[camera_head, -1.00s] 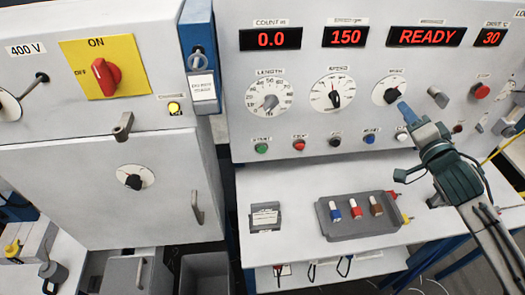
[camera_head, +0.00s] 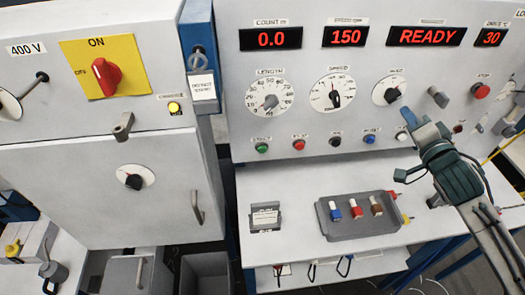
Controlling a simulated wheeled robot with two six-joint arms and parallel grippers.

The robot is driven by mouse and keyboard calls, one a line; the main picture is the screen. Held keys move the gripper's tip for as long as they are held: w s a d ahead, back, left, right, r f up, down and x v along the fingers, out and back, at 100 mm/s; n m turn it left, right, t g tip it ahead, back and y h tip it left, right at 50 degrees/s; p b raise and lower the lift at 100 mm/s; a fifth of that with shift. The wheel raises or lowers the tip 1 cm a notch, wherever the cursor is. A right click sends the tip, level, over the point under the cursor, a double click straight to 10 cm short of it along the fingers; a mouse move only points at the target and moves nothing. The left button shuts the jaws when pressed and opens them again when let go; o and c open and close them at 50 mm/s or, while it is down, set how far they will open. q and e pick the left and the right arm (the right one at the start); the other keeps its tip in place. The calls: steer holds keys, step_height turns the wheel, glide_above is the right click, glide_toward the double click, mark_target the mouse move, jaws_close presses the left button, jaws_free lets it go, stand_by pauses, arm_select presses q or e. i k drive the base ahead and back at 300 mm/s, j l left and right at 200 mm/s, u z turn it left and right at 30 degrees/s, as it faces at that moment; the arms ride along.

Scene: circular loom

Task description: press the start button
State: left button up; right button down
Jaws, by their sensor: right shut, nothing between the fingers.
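The green start button (camera_head: 262,148) is at the left end of a row of small buttons on the grey control panel (camera_head: 235,110). The label above it is too blurred to read surely. My right gripper (camera_head: 408,112) is at the right of the panel, below the mode-side knob (camera_head: 391,92) and well to the right of the green button. Its blue-tipped fingers are shut with nothing between them. My left gripper is not in view.
Red (camera_head: 299,145), black (camera_head: 335,141) and blue (camera_head: 369,138) buttons continue the row. A red stop button (camera_head: 481,91) is at right. The display (camera_head: 426,36) reads READY. Below, a grey tray (camera_head: 331,225) holds small coloured-bottomed items on the white shelf (camera_head: 300,190).

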mark_target(261, 149)
steer(key=k+l+u, duration=0.2)
steer(key=u, duration=0.15)
steer(key=k+l+u, duration=0.1)
steer(key=k+u, duration=0.25)
steer(key=i, duration=0.1)
